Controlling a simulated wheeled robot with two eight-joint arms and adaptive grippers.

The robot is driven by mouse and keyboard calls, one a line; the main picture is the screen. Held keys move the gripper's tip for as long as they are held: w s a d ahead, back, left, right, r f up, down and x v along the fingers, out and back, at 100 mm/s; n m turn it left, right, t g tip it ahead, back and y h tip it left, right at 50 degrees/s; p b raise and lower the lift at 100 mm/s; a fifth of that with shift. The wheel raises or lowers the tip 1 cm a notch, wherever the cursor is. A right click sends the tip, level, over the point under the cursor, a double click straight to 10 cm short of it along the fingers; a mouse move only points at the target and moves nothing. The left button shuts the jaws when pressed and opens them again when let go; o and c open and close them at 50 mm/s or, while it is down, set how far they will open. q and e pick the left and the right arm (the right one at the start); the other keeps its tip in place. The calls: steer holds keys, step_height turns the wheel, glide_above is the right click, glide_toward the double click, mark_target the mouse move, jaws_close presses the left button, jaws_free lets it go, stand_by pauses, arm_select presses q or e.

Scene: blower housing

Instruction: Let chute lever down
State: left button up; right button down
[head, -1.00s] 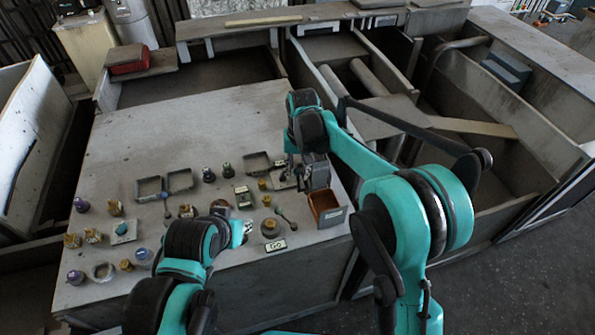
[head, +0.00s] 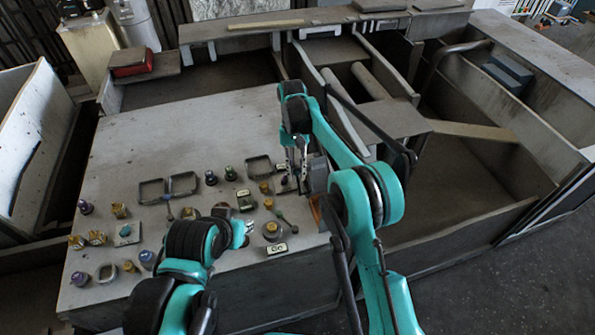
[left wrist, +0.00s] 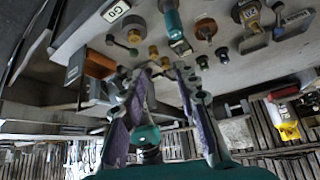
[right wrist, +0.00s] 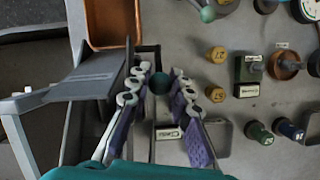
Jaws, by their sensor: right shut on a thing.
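The chute lever (right wrist: 160,83) shows in the right wrist view as a dark green round knob, with a small plate (right wrist: 169,133) that seems to read "Chute" beside it. My right gripper (right wrist: 157,90) has its fingers on both sides of this knob and is shut on it. The lever's shaft is hidden below the knob, so its tilt cannot be told. In the head view the right gripper (head: 296,176) is at the panel's right edge. My left gripper (head: 246,232) is above the panel's front part; the left wrist view shows its fingers (left wrist: 157,75) apart and empty.
A copper-coloured open bin (right wrist: 110,20) lies close to the right gripper; a grey flap (right wrist: 95,78) is beside it. Several knobs, buttons and small frames (head: 183,183) crowd the panel's front half. The panel's back half (head: 190,125) is clear.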

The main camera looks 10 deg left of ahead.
stand_by(0.3)
arm_select(q)
steer(key=shift+w+r, duration=0.1)
steer(key=c, duration=0.7)
steer(key=shift+w+d+r+m, duration=0.1)
steer(key=shift+w+d+m, duration=0.2)
steer(key=shift+m, duration=0.1)
jaws_close()
steer(key=m+h, duration=0.3)
steer(key=m, duration=1)
glide_toward(311, 177)
step_height(311, 177, down, 4)
steer(key=s+a, duration=0.2)
steer(key=shift+w+a+f, duration=0.1)
steer(key=shift+w+f, duration=0.05)
steer(key=shift+w, duration=1.05)
steer(key=shift+w+a+f, duration=0.1)
steer(key=shift+w+f, duration=0.05)
steer(key=shift+w, duration=1)
